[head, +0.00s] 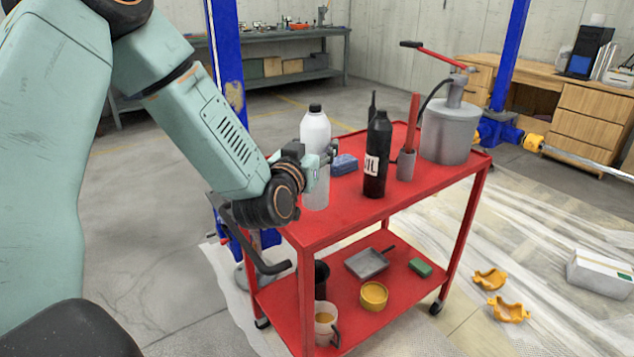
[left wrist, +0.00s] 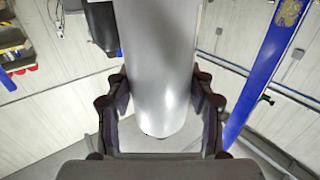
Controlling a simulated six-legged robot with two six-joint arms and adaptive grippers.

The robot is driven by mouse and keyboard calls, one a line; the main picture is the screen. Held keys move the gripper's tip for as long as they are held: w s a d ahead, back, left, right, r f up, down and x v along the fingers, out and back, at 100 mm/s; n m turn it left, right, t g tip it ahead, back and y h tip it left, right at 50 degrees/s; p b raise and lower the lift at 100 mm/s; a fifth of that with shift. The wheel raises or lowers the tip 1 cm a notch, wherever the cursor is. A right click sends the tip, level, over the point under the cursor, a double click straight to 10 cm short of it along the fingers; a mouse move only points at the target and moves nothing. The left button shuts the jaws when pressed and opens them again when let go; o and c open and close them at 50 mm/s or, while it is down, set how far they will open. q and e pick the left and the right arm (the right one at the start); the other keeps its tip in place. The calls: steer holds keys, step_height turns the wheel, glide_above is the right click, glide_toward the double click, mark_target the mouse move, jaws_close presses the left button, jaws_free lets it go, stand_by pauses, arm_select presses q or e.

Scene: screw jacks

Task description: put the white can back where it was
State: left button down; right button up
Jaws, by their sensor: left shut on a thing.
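The white can (head: 315,130), a white bottle shape with a black cap, is upright at the left end of the red cart's top (head: 345,215). My left gripper (head: 320,165) is shut around its middle, coming from the left. In the left wrist view the can (left wrist: 158,60) stands between the two dark fingers of the gripper (left wrist: 160,115). I cannot tell whether its base touches the cart top or is just above it. My right gripper is not in view.
A blue block (head: 344,164) sits just behind the can. A black oil bottle (head: 376,155), a grey cup (head: 406,165) with a red rod and a grey pump canister (head: 451,130) stand to the right. The cart top's front middle is clear. A blue post (head: 226,60) rises behind my arm.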

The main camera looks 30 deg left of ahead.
arm_select(q)
steer(key=shift+w+f, duration=0.1)
steer(key=shift+f, duration=0.3)
step_height(320, 180, down, 3)
steer(key=shift+f+b, duration=0.15)
steer(key=shift+b, duration=0.6)
steer(key=shift+f, duration=0.2)
steer(key=shift+s+d, duration=0.1)
steer(key=shift+s, duration=0.1)
steer(key=c, duration=0.5)
jaws_free()
steer(key=shift+w+f, duration=0.1)
steer(key=shift+f, duration=0.05)
